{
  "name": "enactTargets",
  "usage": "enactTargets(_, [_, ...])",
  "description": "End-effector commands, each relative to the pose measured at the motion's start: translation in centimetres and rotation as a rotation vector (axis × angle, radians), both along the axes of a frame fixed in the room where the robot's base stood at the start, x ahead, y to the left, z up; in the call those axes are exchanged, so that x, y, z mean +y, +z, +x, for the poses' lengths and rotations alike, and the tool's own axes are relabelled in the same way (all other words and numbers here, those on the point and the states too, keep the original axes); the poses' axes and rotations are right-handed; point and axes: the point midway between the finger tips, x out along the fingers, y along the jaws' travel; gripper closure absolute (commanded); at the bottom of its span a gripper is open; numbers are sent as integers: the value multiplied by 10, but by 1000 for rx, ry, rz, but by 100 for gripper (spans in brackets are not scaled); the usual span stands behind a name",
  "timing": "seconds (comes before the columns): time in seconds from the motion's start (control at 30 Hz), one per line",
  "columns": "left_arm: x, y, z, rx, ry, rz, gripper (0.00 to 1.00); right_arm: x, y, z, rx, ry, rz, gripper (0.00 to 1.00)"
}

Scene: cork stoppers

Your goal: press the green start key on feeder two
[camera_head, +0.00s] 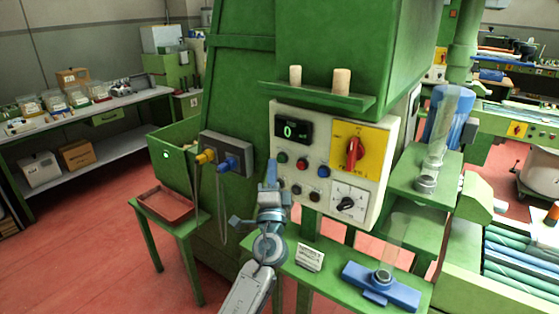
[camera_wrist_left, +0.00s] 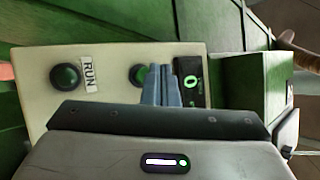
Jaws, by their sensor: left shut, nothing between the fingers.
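A cream control panel (camera_head: 376,200) on the green machine carries a display reading 0 (camera_head: 292,131). Below the display a green key (camera_head: 282,157) starts a row with a red and a blue key. In the left wrist view this green key (camera_wrist_left: 137,74) is partly hidden behind my fingers. A larger dark green key (camera_wrist_left: 65,77) sits farther left there, beside a RUN label (camera_wrist_left: 89,75). My left gripper (camera_head: 272,163) is shut and empty, at the panel's left edge. Its fingertips (camera_wrist_left: 162,68) overlap the area between green key and display; I cannot tell whether they touch. My right gripper is not in view.
A yellow plate with a red rotary switch (camera_head: 353,152) and a black dial (camera_head: 347,204) are on the panel's right. Two corks (camera_head: 342,81) stand on the shelf above. A box with yellow and blue connectors (camera_head: 227,154) juts out left. A blue fixture (camera_head: 398,291) stands below.

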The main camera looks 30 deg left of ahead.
Motion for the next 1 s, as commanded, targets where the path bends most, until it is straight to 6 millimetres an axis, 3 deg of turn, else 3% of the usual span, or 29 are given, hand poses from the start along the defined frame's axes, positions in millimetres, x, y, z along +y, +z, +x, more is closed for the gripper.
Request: enactTargets(1.0, [-1, 0, 11, 0, -1, -1, 100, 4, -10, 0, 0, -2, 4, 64])
